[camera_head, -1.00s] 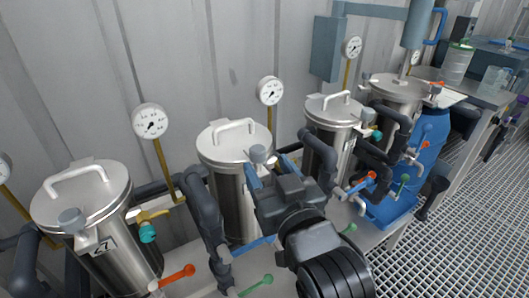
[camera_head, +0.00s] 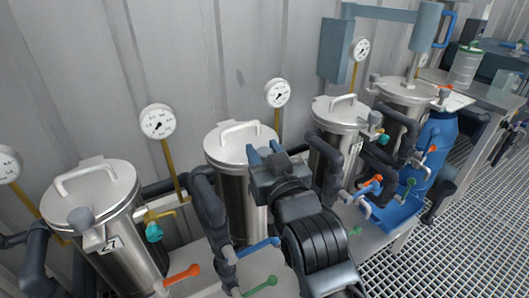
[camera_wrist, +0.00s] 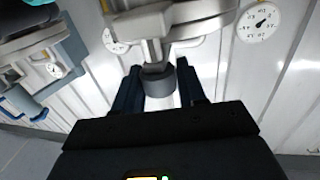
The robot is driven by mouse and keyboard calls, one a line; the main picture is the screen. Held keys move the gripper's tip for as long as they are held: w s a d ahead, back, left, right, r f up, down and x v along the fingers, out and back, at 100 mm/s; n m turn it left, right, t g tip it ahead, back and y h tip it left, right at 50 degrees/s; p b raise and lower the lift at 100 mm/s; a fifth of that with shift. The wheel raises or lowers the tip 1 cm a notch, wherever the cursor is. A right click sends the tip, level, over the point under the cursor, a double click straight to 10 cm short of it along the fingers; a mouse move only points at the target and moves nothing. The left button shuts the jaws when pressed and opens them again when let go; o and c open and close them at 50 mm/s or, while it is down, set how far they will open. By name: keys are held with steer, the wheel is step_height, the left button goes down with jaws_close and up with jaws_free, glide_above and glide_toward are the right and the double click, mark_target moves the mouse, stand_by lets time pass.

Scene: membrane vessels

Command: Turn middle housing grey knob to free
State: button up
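The middle housing is a steel vessel with a lid (camera_head: 240,142) and a bar handle, in the centre of the head view. My gripper (camera_head: 266,153) is at the right front edge of this lid. Its knob is hidden behind my gripper there. In the wrist view the dark grey knob (camera_wrist: 157,83) sits on a pale stem under a lid rim, between the fingertips of my gripper (camera_wrist: 160,90). The fingers stand apart on either side of the knob, with a pale gap beside it. Contact with it cannot be made out.
Neighbouring housings stand left (camera_head: 105,195) and right (camera_head: 335,112). Dark pipes (camera_head: 210,200), a blue lever (camera_head: 258,247) and a green lever (camera_head: 262,285) lie around the middle housing. A gauge (camera_head: 277,93) stands behind it. A blue drum (camera_head: 430,145) is farther right.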

steer(key=c, duration=0.5)
steer(key=shift+c, duration=0.2)
